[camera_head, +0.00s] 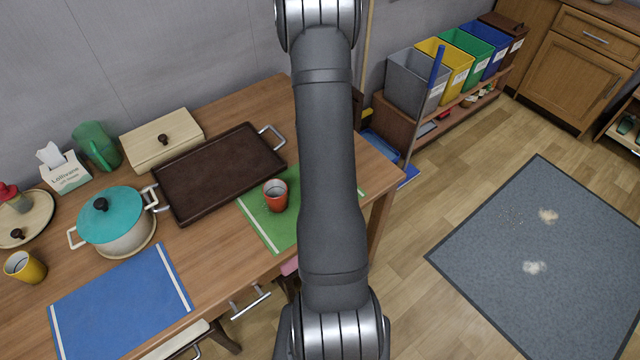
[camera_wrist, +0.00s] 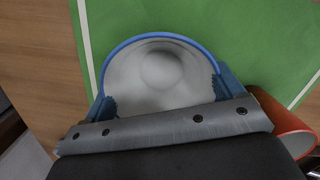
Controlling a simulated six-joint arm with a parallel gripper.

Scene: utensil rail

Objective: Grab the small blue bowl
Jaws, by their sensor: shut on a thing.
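The small bowl (camera_wrist: 150,82) has a blue rim and a pale grey-white inside, and it shows in the wrist view over the green placemat (camera_wrist: 215,28). My gripper (camera_wrist: 165,98) has one blue finger at the left side of the bowl and one at the right, and it is shut on the bowl. The bowl looks upright and empty. I cannot tell whether it rests on the mat or is just above it. In the head view my arm hides the bowl and the gripper.
An orange-red cup (camera_wrist: 282,125) stands close by the right finger; it also shows in the head view (camera_head: 275,196) on the green mat. A dark brown tray (camera_head: 218,170), a teal-lidded pot (camera_head: 112,215) and a blue placemat (camera_head: 120,300) lie to the left.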

